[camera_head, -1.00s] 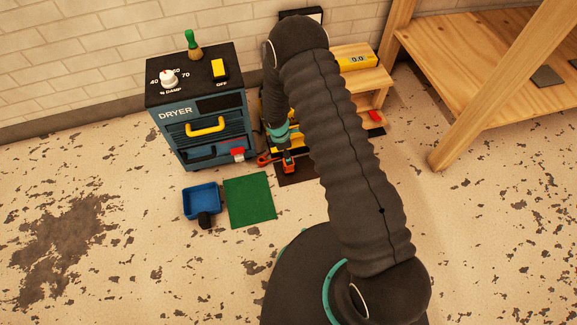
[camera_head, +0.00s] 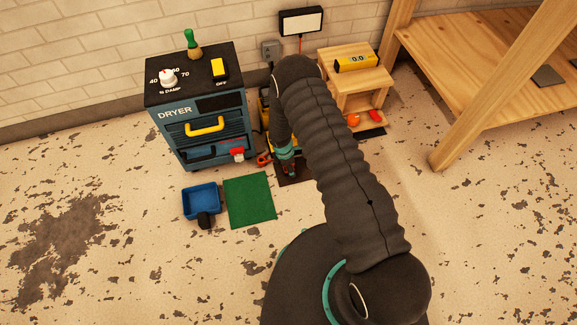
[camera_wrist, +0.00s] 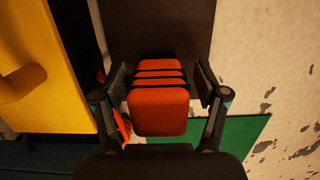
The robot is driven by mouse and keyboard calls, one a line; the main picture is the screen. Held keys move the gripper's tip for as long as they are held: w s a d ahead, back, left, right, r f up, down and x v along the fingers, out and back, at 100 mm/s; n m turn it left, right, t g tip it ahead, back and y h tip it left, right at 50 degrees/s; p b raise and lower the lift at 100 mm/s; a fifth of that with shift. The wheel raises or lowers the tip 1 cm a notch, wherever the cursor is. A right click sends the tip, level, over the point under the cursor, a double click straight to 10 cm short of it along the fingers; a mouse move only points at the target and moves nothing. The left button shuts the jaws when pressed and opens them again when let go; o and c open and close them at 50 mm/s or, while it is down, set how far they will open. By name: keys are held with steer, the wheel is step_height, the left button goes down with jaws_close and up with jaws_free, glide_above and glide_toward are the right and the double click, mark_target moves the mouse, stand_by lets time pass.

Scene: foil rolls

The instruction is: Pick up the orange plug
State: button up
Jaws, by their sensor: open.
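The orange plug (camera_wrist: 158,110), a blocky body with dark ribs across it, lies on a dark mat (camera_wrist: 155,30) in the wrist view. My gripper (camera_wrist: 162,85) is open, with one finger on each side of the plug. I cannot tell whether either finger touches it. In the head view my gripper (camera_head: 288,172) is low over the dark mat, right of the dryer's front, and mostly hides the plug.
The dryer (camera_head: 200,110) with a yellow handle stands left of my gripper. A blue bin (camera_head: 201,200) and a green mat (camera_head: 250,200) lie in front. A small wooden stand (camera_head: 362,80) is at the back right. Open floor lies to the left.

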steer(key=shift+f, duration=0.1)
steer(key=c, duration=1.3)
